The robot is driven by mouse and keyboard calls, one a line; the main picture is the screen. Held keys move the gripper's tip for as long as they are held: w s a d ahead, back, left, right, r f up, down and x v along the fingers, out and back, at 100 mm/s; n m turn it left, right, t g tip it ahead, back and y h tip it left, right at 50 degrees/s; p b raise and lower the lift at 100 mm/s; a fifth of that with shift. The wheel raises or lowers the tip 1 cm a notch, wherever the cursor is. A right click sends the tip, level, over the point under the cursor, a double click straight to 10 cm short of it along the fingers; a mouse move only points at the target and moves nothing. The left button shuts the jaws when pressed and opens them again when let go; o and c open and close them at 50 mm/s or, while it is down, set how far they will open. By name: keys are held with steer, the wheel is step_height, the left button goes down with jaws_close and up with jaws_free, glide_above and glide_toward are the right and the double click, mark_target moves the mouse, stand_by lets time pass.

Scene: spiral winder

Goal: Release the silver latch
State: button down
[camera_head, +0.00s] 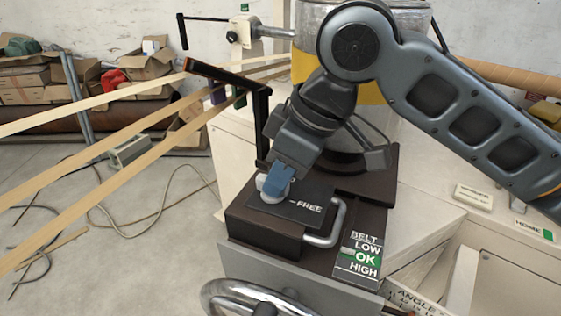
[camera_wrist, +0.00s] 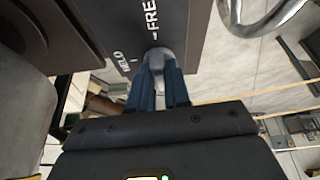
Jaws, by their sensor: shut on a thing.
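The silver latch (camera_head: 267,189) is a small grey piece on the dark plate (camera_head: 290,214) on top of the brown-black box. The plate carries the word FREE to the right of the latch. My gripper (camera_head: 277,184), with blue fingers, comes down onto the latch from above and is shut on it. In the wrist view, the latch (camera_wrist: 158,52) shows at the tips of the two blue fingers (camera_wrist: 158,80). A second word, partly legible and seemingly HELD, and FREE stand on the plate near it. The fingers partly hide the latch, so its exact pointing is hard to tell.
A bent silver handle (camera_head: 336,226) stands just right of the plate. A belt gauge label (camera_head: 364,256) reads LOW, OK, HIGH. A handwheel (camera_head: 255,299) is below. A dark post (camera_head: 262,125) rises behind, and light strips (camera_head: 130,171) stretch left over open floor.

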steer(key=shift+m, duration=0.4)
steer(key=c, duration=1.1)
jaws_free()
steer(key=v, duration=0.7)
steer(key=shift+s+d+r, duration=0.1)
steer(key=shift+r, duration=0.25)
